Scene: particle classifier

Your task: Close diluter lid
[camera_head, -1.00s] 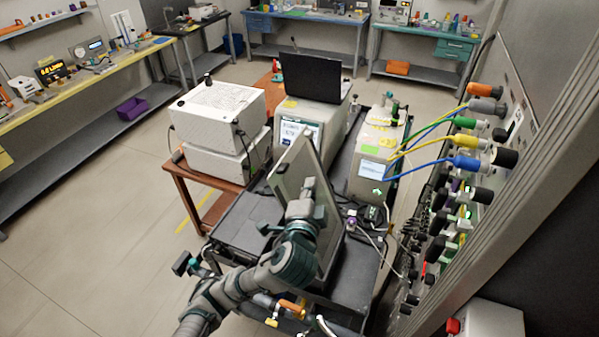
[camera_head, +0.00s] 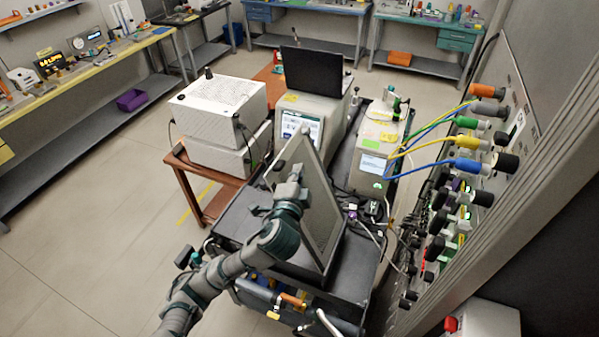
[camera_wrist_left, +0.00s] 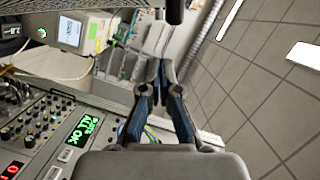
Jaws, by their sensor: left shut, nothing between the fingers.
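The diluter lid (camera_head: 328,215) is a grey panel standing raised and tilted over the dark cart in the head view. Its broad face is towards the right. My left gripper (camera_head: 288,190) is at the lid's left side, close to its upper left edge; I cannot tell whether they touch. In the left wrist view the gripper's fingers (camera_wrist_left: 163,70) are together, with nothing visible between them. The diluter body below the lid is mostly hidden by the lid and my left arm. My right gripper is not in view.
A dark cart (camera_head: 235,225) carries the equipment. Behind the lid stand a box with a screen (camera_head: 300,125) and a laptop (camera_head: 312,72) on it. A grey box (camera_head: 372,165) with cables is to the right. A panel of coloured connectors (camera_head: 470,165) lines the right. The floor at left is clear.

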